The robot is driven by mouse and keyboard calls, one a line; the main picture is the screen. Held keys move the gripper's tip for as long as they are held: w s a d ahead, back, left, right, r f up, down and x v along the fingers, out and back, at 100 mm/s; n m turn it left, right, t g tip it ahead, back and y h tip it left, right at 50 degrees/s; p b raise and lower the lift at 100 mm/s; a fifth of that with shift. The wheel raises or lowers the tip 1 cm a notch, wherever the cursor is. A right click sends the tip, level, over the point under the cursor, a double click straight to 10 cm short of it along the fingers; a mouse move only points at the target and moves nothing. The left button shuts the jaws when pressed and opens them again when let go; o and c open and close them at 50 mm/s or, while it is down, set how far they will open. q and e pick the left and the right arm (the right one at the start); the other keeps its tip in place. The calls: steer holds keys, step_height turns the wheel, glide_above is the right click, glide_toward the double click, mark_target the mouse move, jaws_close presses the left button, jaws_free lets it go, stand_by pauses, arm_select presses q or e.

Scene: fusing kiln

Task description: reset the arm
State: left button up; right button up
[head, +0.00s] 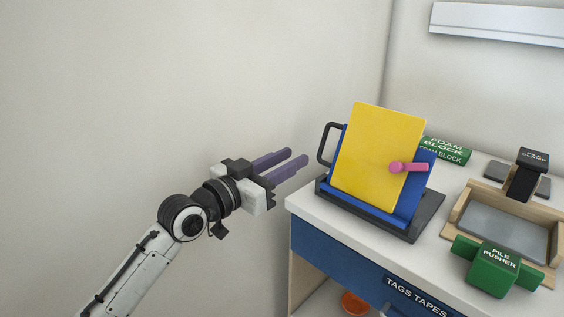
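My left gripper (300,157) is in mid-air left of the counter, level with its top. Its two purple fingers point right and slightly up, with a gap between them and nothing held. The fingertips are apart from the yellow panel (378,150) and from the black handle (328,143) beside it. My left arm comes in from the lower left. My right gripper is out of view.
The yellow panel leans on a blue board (422,187) in a dark base (428,218), with a pink knob (408,168). A green foam block (447,152), wooden tray (461,212) and green pile pusher (492,270) share the white counter (306,203). An orange item (353,303) sits below.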

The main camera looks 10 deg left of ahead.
arm_select(q)
steer(key=shift+v, duration=0.95)
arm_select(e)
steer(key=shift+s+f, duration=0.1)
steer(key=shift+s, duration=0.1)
